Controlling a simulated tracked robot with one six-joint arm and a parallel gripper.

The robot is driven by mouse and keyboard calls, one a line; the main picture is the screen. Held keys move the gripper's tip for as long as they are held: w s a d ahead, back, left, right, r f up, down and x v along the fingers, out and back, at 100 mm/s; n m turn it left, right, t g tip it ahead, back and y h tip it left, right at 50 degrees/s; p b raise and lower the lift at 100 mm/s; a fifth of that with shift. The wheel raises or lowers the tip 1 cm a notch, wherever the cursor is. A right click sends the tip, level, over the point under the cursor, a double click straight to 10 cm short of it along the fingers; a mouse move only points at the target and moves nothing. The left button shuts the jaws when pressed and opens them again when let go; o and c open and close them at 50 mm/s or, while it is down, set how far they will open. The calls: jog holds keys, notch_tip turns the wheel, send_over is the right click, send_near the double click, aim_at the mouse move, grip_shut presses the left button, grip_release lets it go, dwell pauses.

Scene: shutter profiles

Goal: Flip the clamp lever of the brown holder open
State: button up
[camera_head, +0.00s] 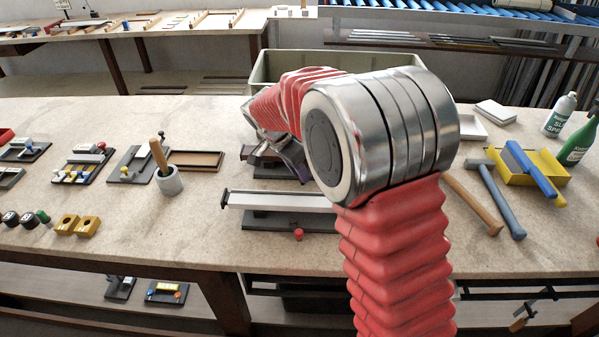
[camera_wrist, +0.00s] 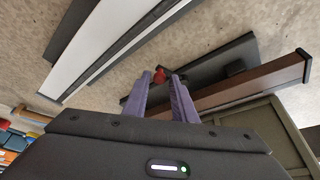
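The brown holder shows in the wrist view as a long brown profile (camera_wrist: 240,94) over a dark base plate (camera_wrist: 213,66). A small red knob (camera_wrist: 159,75) sits at the plate's near side, between my fingertips in the picture. My gripper (camera_wrist: 161,78) has two purple fingers standing apart, one on each side of the knob; I cannot tell whether they touch it. In the head view my gripper (camera_head: 292,160) is beside the brown holder (camera_head: 262,157), and my arm hides much of it.
A white-profile holder (camera_head: 285,201) with a red knob (camera_head: 298,235) stands in front; its profile fills the upper left of the wrist view (camera_wrist: 112,40). A greenish-grey bin (camera_head: 270,70) is behind. A mortar (camera_head: 168,182) stands left, hammers (camera_head: 497,198) lie right.

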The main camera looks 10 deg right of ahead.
jog(key=v, duration=1.3)
jog(key=shift+a, duration=0.1)
jog(key=s+f+n+y, duration=0.2)
jog(key=s+f+n, duration=0.1)
jog(key=s+n, duration=0.7)
jog(key=s+d+r+t, duration=0.1)
jog(key=s+d, duration=0.2)
jog(key=s, duration=0.3)
jog(key=s+d+r+n+t+y, duration=0.1)
jog(key=s+d, duration=0.2)
jog(key=s, duration=0.4)
jog(key=s+d+r+t, duration=0.1)
jog(key=s+d+r, duration=0.1)
jog(key=s+d, duration=0.2)
jog(key=shift+s+y, duration=0.3)
jog(key=shift+s, duration=1.05)
jog(key=shift+d, duration=0.1)
